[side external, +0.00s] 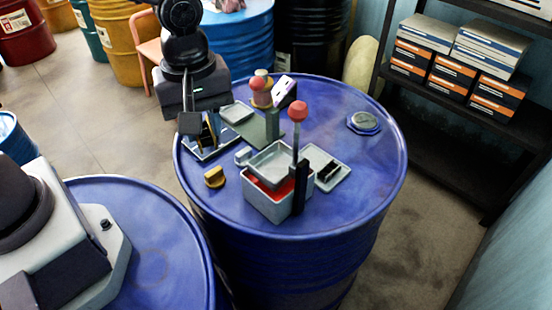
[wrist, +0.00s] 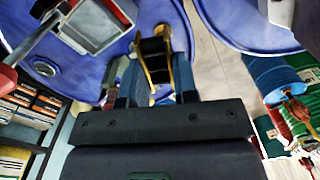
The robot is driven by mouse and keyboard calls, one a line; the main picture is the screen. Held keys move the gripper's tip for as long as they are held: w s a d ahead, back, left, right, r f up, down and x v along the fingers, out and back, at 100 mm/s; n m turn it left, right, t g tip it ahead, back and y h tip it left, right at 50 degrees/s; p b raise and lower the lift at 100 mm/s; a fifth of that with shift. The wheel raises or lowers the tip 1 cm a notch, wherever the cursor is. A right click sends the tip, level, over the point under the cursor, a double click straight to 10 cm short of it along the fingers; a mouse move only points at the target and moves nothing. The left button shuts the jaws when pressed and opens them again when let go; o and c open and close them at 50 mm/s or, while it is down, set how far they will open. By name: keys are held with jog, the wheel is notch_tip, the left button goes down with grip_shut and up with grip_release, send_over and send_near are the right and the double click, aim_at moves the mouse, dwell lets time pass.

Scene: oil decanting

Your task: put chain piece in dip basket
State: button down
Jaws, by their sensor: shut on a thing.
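My gripper (side external: 200,124) is above the left part of the blue drum top. It is shut on the chain piece (side external: 208,133), a dark piece with gold-coloured sides. In the wrist view the chain piece (wrist: 154,48) stands between the two fingers of my gripper (wrist: 157,72). The dip basket (side external: 276,160) is a light grey, open square basket at a grey tank with red inside, right of my gripper. The basket (wrist: 92,26) also shows at the upper left of the wrist view. The chain piece is apart from the basket.
A shallow tray (side external: 196,155) lies below my gripper. A brass-coloured piece (side external: 214,177) lies left of the tank (side external: 264,205). A post with a red knob (side external: 297,111) rises beside the basket. Another tray (side external: 341,178) is on the right. The drum's front top (side external: 330,218) is clear.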

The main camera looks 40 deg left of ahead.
jog(key=w+d+f, duration=0.2)
jog(key=w+f, duration=0.1)
jog(key=w, duration=0.3)
send_over(276, 166)
notch_tip(276, 166, down, 6)
jog(key=shift+s+a+r, duration=0.1)
jog(key=shift+s+r, duration=0.05)
jog(key=shift+w+f, duration=0.2)
jog(key=shift+f, duration=1.5)
jog(key=shift+f, duration=0.2)
jog(key=c, duration=1.2)
grip_release()
jog(key=shift+o, duration=0.2)
